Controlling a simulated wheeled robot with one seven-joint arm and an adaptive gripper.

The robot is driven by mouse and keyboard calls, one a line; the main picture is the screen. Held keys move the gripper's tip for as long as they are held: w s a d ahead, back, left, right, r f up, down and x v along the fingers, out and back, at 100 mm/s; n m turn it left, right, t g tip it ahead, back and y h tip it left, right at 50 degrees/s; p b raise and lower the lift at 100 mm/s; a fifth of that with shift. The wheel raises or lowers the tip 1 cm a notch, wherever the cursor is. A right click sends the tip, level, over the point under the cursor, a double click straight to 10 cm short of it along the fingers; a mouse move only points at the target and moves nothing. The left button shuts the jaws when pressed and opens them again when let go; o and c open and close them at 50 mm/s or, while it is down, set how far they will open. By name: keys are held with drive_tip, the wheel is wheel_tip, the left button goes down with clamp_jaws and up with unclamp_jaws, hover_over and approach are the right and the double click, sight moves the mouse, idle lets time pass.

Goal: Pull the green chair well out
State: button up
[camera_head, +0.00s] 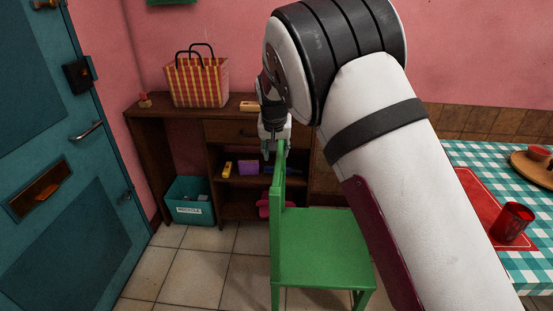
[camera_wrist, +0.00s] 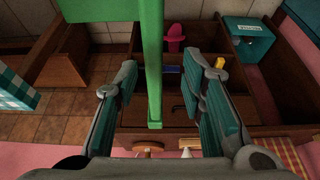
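The green chair (camera_head: 322,250) stands on the tiled floor between the wooden desk and the dining table. Its tall back is seen nearly edge-on, and my arm hides part of its right side. My gripper (camera_head: 273,148) points down at the top of the chair back. In the wrist view the gripper (camera_wrist: 160,72) is open. The chair back (camera_wrist: 152,60) stands between its two fingers, with a visible gap on each side.
A wooden desk (camera_head: 165,112) with shelves stands behind the chair, with a checked bag (camera_head: 197,82) on top and a teal bin (camera_head: 189,201) below. A checked-cloth table (camera_head: 470,155) with a red cup (camera_head: 513,222) is at right. A teal door (camera_head: 50,215) is at left. Floor left of the chair is clear.

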drive_tip(key=v, duration=0.5)
drive_tip(key=shift+s+r, duration=0.1)
drive_tip(key=shift+r, duration=0.25)
